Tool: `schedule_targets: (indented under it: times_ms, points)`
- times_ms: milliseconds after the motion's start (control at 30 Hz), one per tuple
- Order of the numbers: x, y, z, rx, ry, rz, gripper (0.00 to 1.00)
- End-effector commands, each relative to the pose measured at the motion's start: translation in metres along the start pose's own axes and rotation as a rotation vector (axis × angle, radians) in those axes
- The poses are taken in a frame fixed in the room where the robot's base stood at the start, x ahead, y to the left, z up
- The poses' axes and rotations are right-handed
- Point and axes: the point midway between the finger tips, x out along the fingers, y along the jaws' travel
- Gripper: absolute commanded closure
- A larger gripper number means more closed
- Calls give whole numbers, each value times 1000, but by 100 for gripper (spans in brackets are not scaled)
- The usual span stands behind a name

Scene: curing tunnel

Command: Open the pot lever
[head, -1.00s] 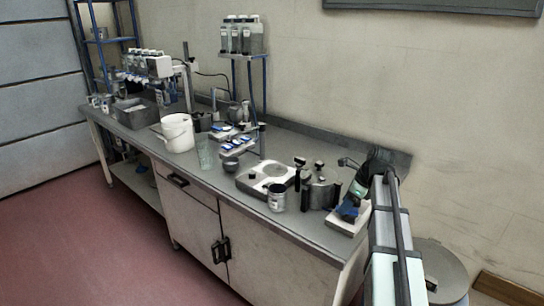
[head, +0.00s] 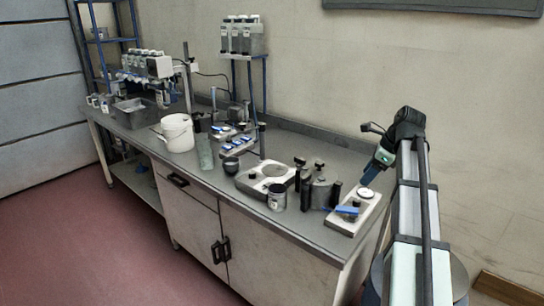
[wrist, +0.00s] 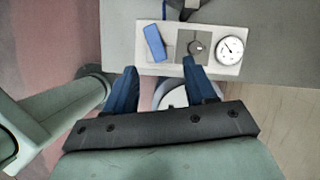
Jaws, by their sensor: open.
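A grey pot (head: 320,192) with black clamps stands near the right end of the bench. Right of it is a pale panel (head: 368,211) with a blue lever (head: 347,210), a dark knob and a round white gauge (head: 367,193). In the wrist view the panel (wrist: 176,64) shows the blue lever (wrist: 155,43) at its left, slightly slanted, the knob (wrist: 195,47) in the middle and the gauge (wrist: 230,50) at the right. My gripper (head: 367,179) is above the panel. Its blue fingers (wrist: 160,70) are apart and empty, near the panel's lower edge in the wrist view.
A hotplate-like device (head: 265,181) and a small tin (head: 277,197) stand left of the pot. A white bucket (head: 177,133) is farther left. The bench (head: 318,229) ends just right of the panel; its front strip is clear.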

Motion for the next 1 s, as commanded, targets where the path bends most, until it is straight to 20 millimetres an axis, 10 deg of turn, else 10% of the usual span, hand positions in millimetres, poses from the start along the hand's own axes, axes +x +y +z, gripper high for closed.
schedule_targets:
  times_ms: [1000]
  points:
    - [-27,-81,119,-371,-553,-537,45]
